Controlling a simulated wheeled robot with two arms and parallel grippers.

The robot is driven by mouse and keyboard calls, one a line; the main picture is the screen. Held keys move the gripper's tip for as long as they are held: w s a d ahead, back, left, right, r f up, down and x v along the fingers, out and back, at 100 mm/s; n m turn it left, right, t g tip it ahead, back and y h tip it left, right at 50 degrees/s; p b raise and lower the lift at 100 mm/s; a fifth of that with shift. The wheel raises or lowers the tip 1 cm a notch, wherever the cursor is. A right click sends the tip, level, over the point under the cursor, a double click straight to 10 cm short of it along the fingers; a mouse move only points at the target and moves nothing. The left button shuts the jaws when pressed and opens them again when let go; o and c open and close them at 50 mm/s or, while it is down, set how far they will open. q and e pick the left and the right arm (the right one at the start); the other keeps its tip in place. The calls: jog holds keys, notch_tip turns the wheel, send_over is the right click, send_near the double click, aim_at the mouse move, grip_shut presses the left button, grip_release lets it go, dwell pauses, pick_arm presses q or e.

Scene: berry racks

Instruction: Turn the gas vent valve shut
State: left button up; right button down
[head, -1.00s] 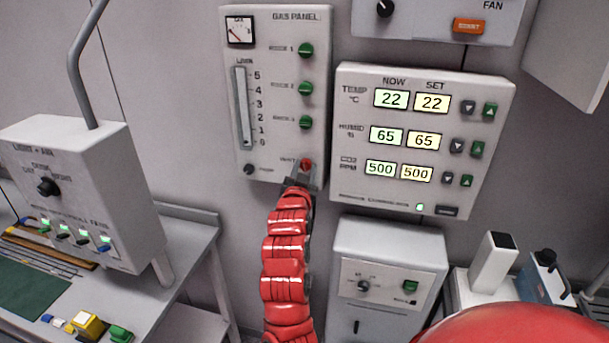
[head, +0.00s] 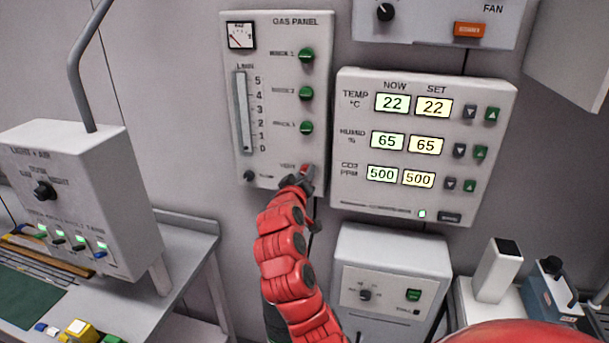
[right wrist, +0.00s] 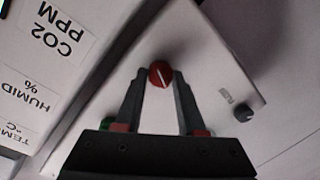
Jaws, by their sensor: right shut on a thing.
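The gas panel (head: 268,172) hangs on the wall, with a red vent valve knob at its lower right under three green rack knobs. My right gripper (head: 304,177) reaches up from below and covers most of the red knob in the head view. In the right wrist view the red vent valve knob (right wrist: 160,74) sits between the two fingertips, and my gripper is shut on it. The knob's white pointer line is slanted in that view. My left gripper is not in view.
The climate panel (head: 360,193) is mounted close on the right of the gas panel. A small black knob (head: 249,176) sits at the panel's lower left. A grey box (head: 391,257) stands below, and a light control box (head: 82,190) with a bench is on the left.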

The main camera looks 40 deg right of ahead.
jog(key=n+p, duration=0.1)
jog(key=n, duration=0.3)
jog(key=shift+g, duration=0.3)
jog(key=shift+n+h, duration=0.3)
jog(key=c, duration=0.5)
grip_release()
jog(key=shift+w, duration=0.1)
jog(key=shift+a, duration=0.1)
jog(key=p+v, duration=0.1)
jog(key=v, duration=1.6)
jog(key=shift+a, duration=0.1)
